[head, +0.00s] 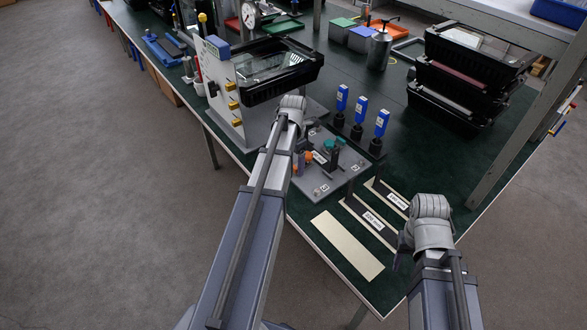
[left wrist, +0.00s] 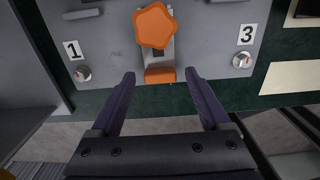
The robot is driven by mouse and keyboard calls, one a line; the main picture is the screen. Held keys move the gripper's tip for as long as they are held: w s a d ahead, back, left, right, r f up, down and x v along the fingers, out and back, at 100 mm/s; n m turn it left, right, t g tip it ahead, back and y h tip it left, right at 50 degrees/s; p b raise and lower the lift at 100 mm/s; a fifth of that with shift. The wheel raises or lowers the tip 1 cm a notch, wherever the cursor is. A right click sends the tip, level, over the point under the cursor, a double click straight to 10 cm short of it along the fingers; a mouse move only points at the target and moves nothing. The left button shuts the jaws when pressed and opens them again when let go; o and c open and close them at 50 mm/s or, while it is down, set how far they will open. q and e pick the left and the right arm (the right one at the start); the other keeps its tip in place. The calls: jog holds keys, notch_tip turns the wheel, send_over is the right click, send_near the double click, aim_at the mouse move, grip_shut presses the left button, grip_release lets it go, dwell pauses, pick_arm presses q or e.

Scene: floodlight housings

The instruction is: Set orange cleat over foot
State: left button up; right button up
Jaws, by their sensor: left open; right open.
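In the left wrist view an orange star knob (left wrist: 155,25) sits over a metal strap, with a small orange block (left wrist: 160,75), which looks like the cleat, at the strap's near end by the plate edge. My open left gripper (left wrist: 160,80) has one finger on each side of the block, apart from it. In the head view the grey plate (head: 318,188) carries orange parts (head: 298,166) and teal parts (head: 329,144); my left arm partly covers it. I cannot make out the foot clearly.
A grey stand (head: 222,88) holds a black-framed housing (head: 290,82) behind the plate. Black trays (head: 465,75) are stacked farther right. Cream strips (head: 346,246) lie at the near table edge.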

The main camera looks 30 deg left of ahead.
pick_arm(q)
grip_shut()
dwell(0.7)
jog(key=shift+w, duration=0.1)
dwell(0.7)
